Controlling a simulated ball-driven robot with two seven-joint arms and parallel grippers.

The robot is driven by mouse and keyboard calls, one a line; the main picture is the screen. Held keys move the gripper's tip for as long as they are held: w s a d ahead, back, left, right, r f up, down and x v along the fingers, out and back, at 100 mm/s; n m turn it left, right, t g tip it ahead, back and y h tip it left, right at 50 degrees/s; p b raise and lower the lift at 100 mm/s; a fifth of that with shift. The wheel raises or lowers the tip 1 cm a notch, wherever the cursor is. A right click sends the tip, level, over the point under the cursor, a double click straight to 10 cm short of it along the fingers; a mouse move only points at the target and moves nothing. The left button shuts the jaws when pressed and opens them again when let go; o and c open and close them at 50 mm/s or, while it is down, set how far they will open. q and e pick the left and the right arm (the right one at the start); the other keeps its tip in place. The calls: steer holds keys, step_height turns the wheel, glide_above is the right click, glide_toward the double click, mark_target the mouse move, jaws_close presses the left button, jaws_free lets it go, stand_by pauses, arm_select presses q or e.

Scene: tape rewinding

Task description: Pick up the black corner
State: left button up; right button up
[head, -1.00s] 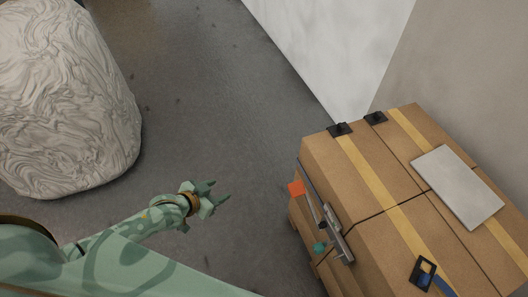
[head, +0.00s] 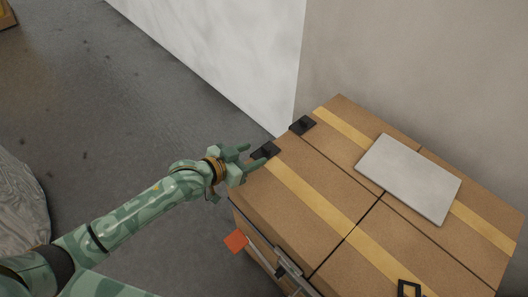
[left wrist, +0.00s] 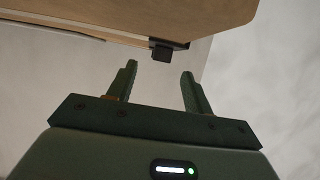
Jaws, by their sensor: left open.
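Two black corners sit on the far left edge of the stacked cardboard boxes (head: 345,190). The nearer black corner (head: 266,150) is right at the fingertips of my left gripper (head: 256,155). The other black corner (head: 303,125) is a little farther back to the right. In the left wrist view, a black corner (left wrist: 162,53) hangs at the box edge, just beyond and between the two open fingers (left wrist: 158,78). The fingers are apart and nothing is between them. My right gripper is not in view.
A grey flat panel (head: 410,178) lies on top of the boxes. An orange piece (head: 236,241) and a metal bar (head: 288,265) are at the boxes' near left side. A white wall stands behind; open floor is left.

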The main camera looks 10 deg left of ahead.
mark_target(264, 149)
arm_select(q)
steer(key=b+x, duration=0.1)
steer(key=x, duration=0.3)
steer(key=shift+w+a+f+b, duration=0.1)
steer(key=shift+w+f+b, duration=0.1)
steer(key=shift+b, duration=0.2)
steer(key=shift+r, duration=0.2)
steer(key=c, duration=1.1)
